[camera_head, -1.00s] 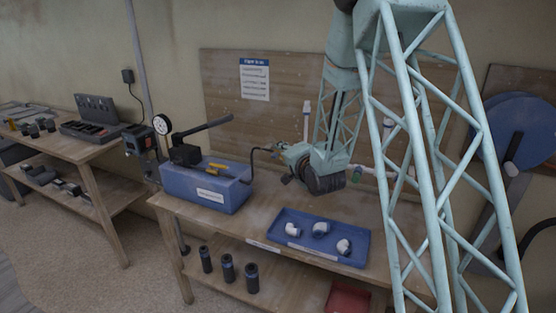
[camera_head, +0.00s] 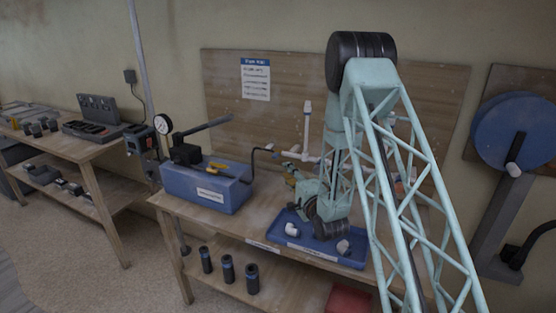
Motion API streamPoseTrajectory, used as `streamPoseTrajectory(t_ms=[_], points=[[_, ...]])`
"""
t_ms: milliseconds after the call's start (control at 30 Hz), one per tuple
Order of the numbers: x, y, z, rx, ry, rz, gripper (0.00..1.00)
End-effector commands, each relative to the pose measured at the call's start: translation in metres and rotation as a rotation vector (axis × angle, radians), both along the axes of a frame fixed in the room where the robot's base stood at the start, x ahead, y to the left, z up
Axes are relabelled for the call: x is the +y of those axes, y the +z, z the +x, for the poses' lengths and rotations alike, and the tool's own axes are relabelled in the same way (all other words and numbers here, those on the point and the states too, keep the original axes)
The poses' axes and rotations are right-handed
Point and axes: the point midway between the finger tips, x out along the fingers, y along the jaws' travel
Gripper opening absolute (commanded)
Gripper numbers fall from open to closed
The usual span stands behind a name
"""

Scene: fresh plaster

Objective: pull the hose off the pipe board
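The black hose (camera_head: 254,158) rises from the blue pump box (camera_head: 205,187) and bends right to the white pipework (camera_head: 307,130) on the wooden pipe board (camera_head: 228,105). Its end appears to meet the left end of the pipe; the joint is too small to make out. My wrist is over the blue tray, right of the hose and in front of the board. My gripper (camera_head: 292,176) seems to be at its left side, apart from the hose. Its fingers are too small and partly hidden to show whether they are open. My arm hides the right part of the pipework.
The blue tray (camera_head: 268,238) with white elbow fittings lies on the bench under my wrist. A pressure gauge (camera_head: 163,124) and a long pump lever (camera_head: 205,128) stand left of the hose. Several dark cylinders (camera_head: 228,268) stand on the lower shelf. A blue disc (camera_head: 515,130) hangs at right.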

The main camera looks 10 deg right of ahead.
Motion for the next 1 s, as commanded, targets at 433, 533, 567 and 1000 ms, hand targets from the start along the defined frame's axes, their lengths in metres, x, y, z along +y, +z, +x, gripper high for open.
streamPoseTrajectory(t_ms=[433,533,567,1000], points=[[0.000,-0.004,-0.001,-0.007,0.001,0.016,0.22],[0.000,-0.004,0.000,-0.007,0.001,0.015,0.22],[0.000,-0.004,0.001,-0.007,0.001,0.015,0.22],[0.006,-0.004,0.031,-0.009,0.003,0.015,0.22]])
